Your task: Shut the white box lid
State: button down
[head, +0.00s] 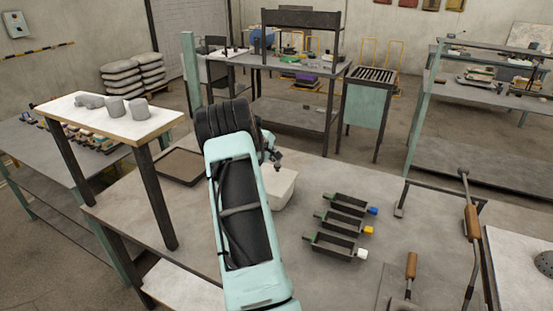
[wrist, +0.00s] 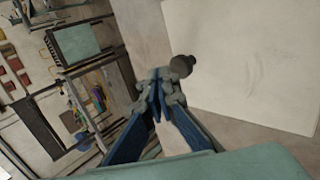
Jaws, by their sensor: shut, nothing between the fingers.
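The white box (head: 283,187) stands on the grey table in the head view, partly hidden behind my arm. In the wrist view a large pale flat panel (wrist: 255,65) fills the upper right; it looks like part of the box, probably its lid. A dark round knob (wrist: 182,66) shows at the panel's left edge. My gripper (head: 275,158) is above the far side of the box in the head view. In the wrist view my gripper (wrist: 158,88) is shut and empty, its tips close to the knob. I cannot tell whether they touch. The lid's angle is hidden in the head view.
Several dark trays (head: 335,245) with coloured ends lie right of the box. A shallow brown tray (head: 182,166) lies left of my arm. A raised white-topped stand (head: 112,122) is further left. A wooden-handled tool (head: 410,268) lies front right.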

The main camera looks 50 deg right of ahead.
jog(key=v, duration=1.1)
jog(key=shift+r, duration=0.15)
jog(key=shift+a, duration=0.2)
